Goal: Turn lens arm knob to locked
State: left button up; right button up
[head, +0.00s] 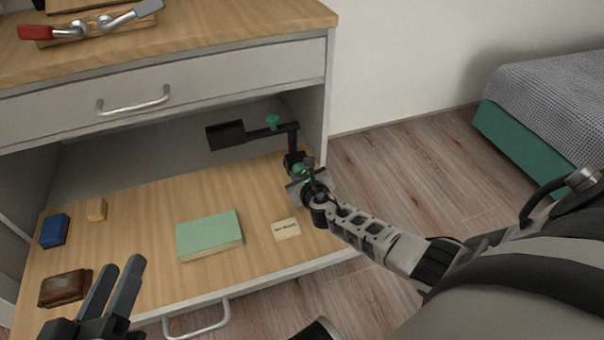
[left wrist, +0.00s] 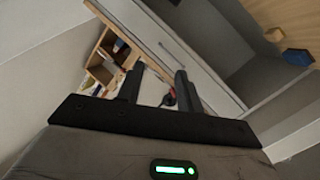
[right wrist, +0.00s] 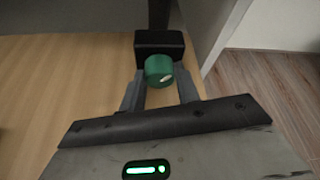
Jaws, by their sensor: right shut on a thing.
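The lens arm (head: 265,133) is a black jointed arm with a dark rectangular head at its left end, standing at the right side of the wooden shelf. One green knob (head: 272,121) sits on its upper bar. A lower green knob (right wrist: 159,69), with a pale mark on its face, is on a black block (right wrist: 160,44). My right gripper (right wrist: 160,88) is shut on this lower knob, one finger on each side; in the head view the gripper (head: 305,180) partly hides it. My left gripper (head: 118,284) is open and empty over the shelf's front left.
On the wooden shelf (head: 140,215) lie a green book (head: 209,236), a small card (head: 286,229), a brown wallet (head: 65,288), a blue box (head: 54,231) and a small wooden block (head: 96,210). A drawer (head: 165,90) is above. A bed (head: 545,110) stands at right.

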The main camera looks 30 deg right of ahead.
jog(key=shift+s+d+f+m+y+b, duration=0.1)
jog(key=shift+m+y+b, duration=0.15)
jog(key=shift+m+y, duration=0.25)
jog(key=shift+f+m+y+b, duration=0.1)
jog(key=shift+m+y+b, duration=0.2)
jog(key=shift+m, duration=0.6)
jog(key=m+t+y+b, duration=0.1)
jog(key=m+y+b, duration=0.1)
jog(key=m+b, duration=0.1)
jog(key=shift+d+b, duration=0.15)
jog(key=shift+b, duration=0.15)
pick_arm(q)
notch_tip(320, 180, up, 9)
jog(key=w+m+t+h+b, duration=0.1)
jog(key=w+m+t+h, duration=0.1)
jog(key=m+t+h, duration=0.2)
jog(key=shift+a+f+m+t, duration=0.2)
jog(key=shift+a+m+t, duration=0.3)
jog(key=shift+m, duration=0.7)
pick_arm(e)
jog(key=shift+r+m+y, duration=0.1)
jog(key=shift+m+y, duration=0.3)
jog(key=shift+m, duration=0.1)
jog(key=o, duration=1)
pick_arm(q)
jog(key=shift+d, duration=0.1)
